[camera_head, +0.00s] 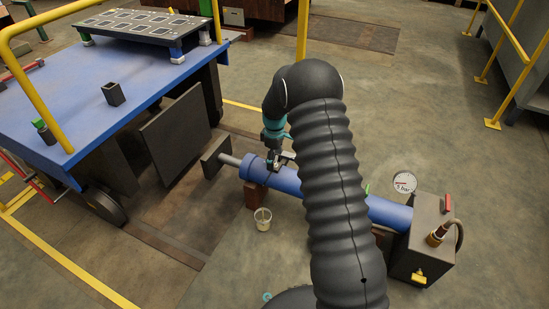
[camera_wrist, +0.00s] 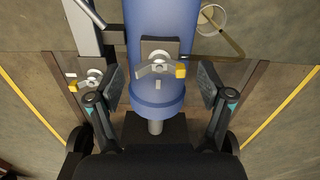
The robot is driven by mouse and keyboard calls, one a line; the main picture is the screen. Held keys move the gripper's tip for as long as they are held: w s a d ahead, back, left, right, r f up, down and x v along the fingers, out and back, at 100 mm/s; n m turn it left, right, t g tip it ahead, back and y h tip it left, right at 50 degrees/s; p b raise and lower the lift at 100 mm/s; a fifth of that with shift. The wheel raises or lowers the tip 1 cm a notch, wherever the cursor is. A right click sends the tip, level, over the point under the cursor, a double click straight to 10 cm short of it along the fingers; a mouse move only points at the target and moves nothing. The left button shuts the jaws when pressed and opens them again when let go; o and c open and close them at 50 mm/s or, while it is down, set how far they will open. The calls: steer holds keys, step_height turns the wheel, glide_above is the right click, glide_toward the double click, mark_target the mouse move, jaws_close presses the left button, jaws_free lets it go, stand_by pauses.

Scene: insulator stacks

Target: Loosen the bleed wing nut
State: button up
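A wing nut with a silver body and a yellow tip (camera_wrist: 157,68) sits on a dark plate on the blue cylinder (camera_wrist: 160,20) in the wrist view. A second silver wing nut (camera_wrist: 93,78) stands to its left on a grey part beside the cylinder. Which one is the bleed nut is not labelled. My gripper (camera_wrist: 161,86) is open and empty, its fingers spread either side of the cylinder's end, with the yellow-tipped nut between them. In the head view my gripper (camera_head: 282,160) is at the near-left end of the blue cylinder (camera_head: 389,213); the nuts are too small to tell there.
A clear cup (camera_head: 263,219) stands on the floor below the cylinder; a thin tube (camera_wrist: 233,42) shows in the wrist view. A blue cart (camera_head: 60,110) stands at left.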

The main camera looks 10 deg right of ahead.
mark_target(275, 159)
steer(key=shift+r, duration=0.1)
step_height(275, 159, up, 12)
stand_by(0.5)
stand_by(0.5)
